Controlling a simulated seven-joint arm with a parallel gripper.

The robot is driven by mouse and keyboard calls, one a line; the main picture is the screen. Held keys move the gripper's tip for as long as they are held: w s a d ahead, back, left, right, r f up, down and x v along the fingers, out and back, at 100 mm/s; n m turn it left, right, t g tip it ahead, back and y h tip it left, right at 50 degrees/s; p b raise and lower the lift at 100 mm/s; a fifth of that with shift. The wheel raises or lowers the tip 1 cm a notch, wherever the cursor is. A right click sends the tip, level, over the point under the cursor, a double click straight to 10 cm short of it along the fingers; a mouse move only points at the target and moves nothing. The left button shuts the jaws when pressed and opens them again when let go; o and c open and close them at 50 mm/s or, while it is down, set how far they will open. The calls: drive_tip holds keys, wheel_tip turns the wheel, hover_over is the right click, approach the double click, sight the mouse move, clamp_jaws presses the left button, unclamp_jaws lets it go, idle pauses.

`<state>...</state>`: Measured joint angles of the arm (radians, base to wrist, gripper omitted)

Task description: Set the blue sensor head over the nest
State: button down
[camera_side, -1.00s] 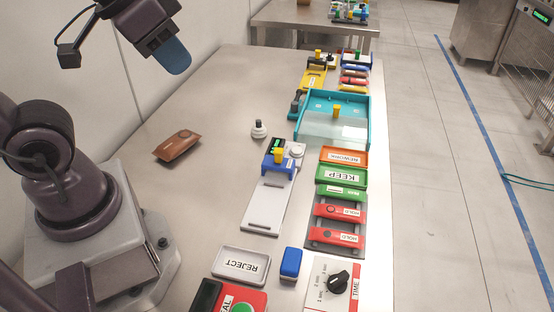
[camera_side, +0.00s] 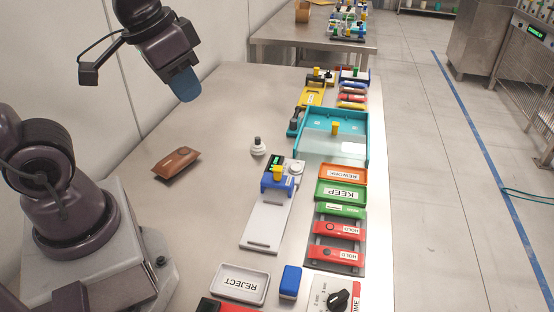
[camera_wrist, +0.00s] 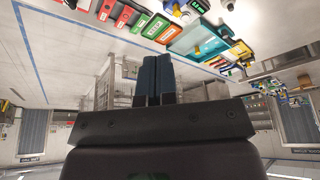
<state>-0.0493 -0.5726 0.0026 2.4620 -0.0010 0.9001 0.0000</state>
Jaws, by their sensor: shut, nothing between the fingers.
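The blue sensor head (camera_side: 279,181) with a yellow knob sits at the far end of a long pale slotted plate (camera_side: 267,224) in the side view. A small dark unit with a green display (camera_side: 276,163) stands just behind it. I cannot tell which part is the nest. My gripper (camera_side: 186,86) has blue fingers and is high above the left part of the table, well left of the sensor head and apart from it. In the wrist view its fingers (camera_wrist: 157,78) are together with nothing between them.
A brown packet (camera_side: 176,162) lies on the table's left. A grey-white knob (camera_side: 258,147) stands between my gripper and the teal box (camera_side: 364,140). Labelled trays (camera_side: 341,192) line the right edge. A REJECT tray (camera_side: 240,284) and blue block (camera_side: 290,281) are in front.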

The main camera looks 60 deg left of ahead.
drive_tip(key=w+a+f+n+g+h, duration=0.1)
drive_tip(key=w+a+f, duration=0.3)
drive_tip(key=w, duration=0.4)
drive_tip(key=w+a+f+n+g+h, duration=0.1)
drive_tip(key=w+a+f+n+g, duration=0.2)
drive_tip(key=w+f, duration=0.3)
drive_tip(key=w+a+f+n+g+h, duration=0.1)
drive_tip(key=w+a+f+n+g, duration=0.2)
drive_tip(key=w, duration=0.8)
wheel_tip(320, 180, down, 3)
drive_tip(key=a+n, duration=0.1)
drive_tip(key=a, duration=0.1)
drive_tip(key=shift+w+a, duration=0.25)
drive_tip(key=shift+a, duration=0.05)
drive_tip(key=shift+f, duration=0.15)
approach(278, 180)
drive_tip(key=w+a+f, duration=0.1)
drive_tip(key=a+f, duration=0.1)
drive_tip(key=w+a+f, duration=0.1)
drive_tip(key=a+f, duration=0.1)
drive_tip(key=shift+w+a+f, duration=0.1)
drive_tip(key=shift+w, duration=0.1)
drive_tip(key=shift+s+d+f, duration=0.15)
drive_tip(key=shift+s+d, duration=0.35)
drive_tip(key=shift+s+d+f, duration=0.2)
drive_tip(key=shift+s+d, duration=0.8)
